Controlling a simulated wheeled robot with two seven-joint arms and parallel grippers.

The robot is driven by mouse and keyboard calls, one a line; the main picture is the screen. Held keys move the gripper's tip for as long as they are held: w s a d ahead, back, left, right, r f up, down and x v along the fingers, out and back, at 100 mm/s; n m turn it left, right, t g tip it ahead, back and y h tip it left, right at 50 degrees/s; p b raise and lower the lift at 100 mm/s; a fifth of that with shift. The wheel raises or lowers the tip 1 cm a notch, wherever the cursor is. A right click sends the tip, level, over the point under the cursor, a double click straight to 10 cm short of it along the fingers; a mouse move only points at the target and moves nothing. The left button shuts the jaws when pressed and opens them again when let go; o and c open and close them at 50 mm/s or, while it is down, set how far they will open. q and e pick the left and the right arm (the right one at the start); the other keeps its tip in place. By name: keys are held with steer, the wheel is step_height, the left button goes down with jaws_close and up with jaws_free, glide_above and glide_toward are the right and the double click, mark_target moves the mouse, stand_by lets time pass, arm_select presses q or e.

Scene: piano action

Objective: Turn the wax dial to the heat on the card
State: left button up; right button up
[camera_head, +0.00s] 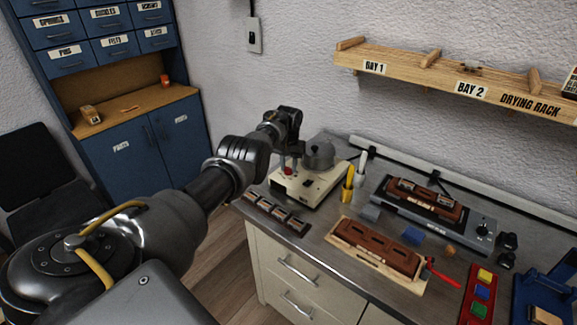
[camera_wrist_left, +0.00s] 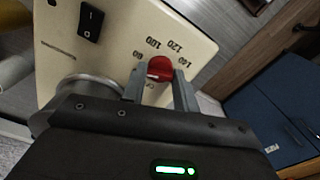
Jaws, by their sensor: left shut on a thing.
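The wax heater (camera_head: 310,188) is a cream box with a grey metal pot (camera_head: 319,156) on top, at the back left of the bench. Its red wax dial (camera_wrist_left: 160,68) shows in the left wrist view, with printed numbers including 100, 120 and 140 around it. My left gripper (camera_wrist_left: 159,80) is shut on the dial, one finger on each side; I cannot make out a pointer. In the head view the left hand is above the heater's left side, and the red dial (camera_head: 287,170) shows below it. My right gripper is not in view. I see no readable heat card.
A black rocker switch (camera_wrist_left: 90,22) is on the heater's panel. Yellow and white pens (camera_head: 349,184) stand right of the heater. A wooden jig (camera_head: 378,250) and a grey device (camera_head: 440,220) occupy the bench's middle.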

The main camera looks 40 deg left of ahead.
arm_select(q)
steer(key=m, duration=0.2)
steer(key=shift+m, duration=0.4)
steer(key=m+b, duration=0.1)
steer(key=m, duration=0.2)
steer(key=shift+f+m, duration=0.1)
steer(key=shift+m, duration=0.2)
steer(key=m+b, duration=0.2)
steer(key=m, duration=0.4)
steer(key=o, duration=1)
steer(key=shift+c, duration=0.2)
